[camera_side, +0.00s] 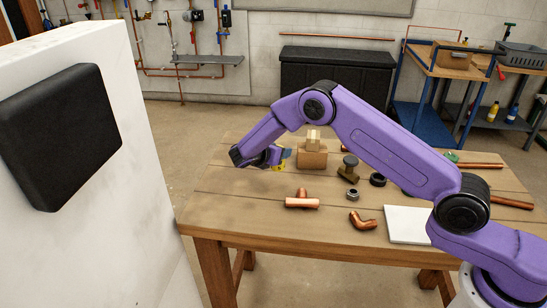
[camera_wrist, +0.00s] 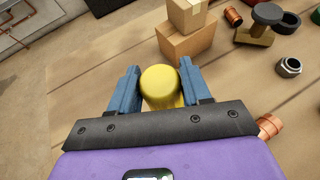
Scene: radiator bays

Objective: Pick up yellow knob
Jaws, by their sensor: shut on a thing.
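The yellow knob (camera_wrist: 160,84) sits between the two blue fingers of my gripper (camera_wrist: 160,85) in the wrist view. It has a rounded top, and its lower part is partly hidden by the gripper body. My gripper is shut on it. In the side view, a bit of the yellow knob (camera_side: 278,168) shows at the fingertips of my gripper (camera_side: 282,158), over the left part of the wooden table (camera_side: 235,185). I cannot tell whether the knob touches the table.
Stacked cardboard boxes (camera_side: 313,159) stand just beyond my gripper. A copper tee (camera_side: 302,202), a copper elbow (camera_side: 362,220), a hex nut (camera_side: 352,194), a dark valve-like part (camera_side: 348,168) and a white plate (camera_side: 408,225) lie on the table. A white panel (camera_side: 130,190) stands at left.

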